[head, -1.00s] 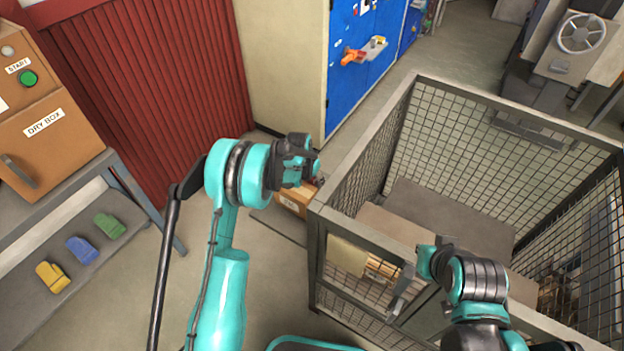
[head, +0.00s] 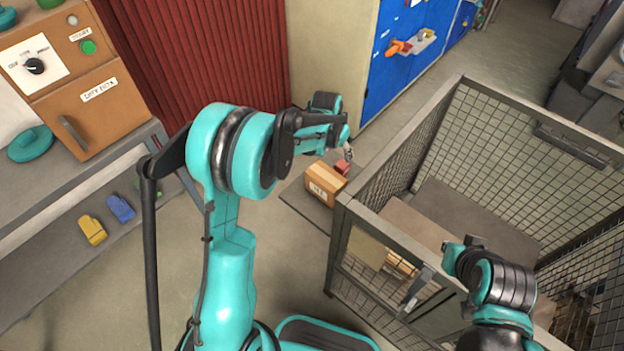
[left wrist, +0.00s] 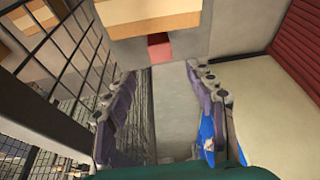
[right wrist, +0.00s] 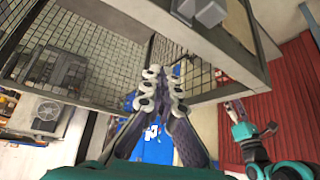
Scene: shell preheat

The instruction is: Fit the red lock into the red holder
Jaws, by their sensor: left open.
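A small red block-like piece (head: 343,167) shows at the cardboard box behind the cage's near left corner. In the left wrist view a red piece (left wrist: 158,47) lies ahead of the fingertips, by the box's edge. I cannot tell whether it is the red lock or the red holder. My left gripper (head: 347,150) is just above and beside it in the head view. In the left wrist view the left gripper (left wrist: 160,75) is open, with nothing between its fingers. My right gripper (right wrist: 158,78) has its fingers together, empty, near the cage.
A wire-mesh cage (head: 392,225) fills the right. The cardboard box (head: 325,185) stands on the floor beside it. A dry box (head: 85,80) sits on a bench at left, with yellow gloves (head: 92,230) and blue gloves (head: 120,208) on its shelf. A blue cabinet (head: 395,75) stands behind.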

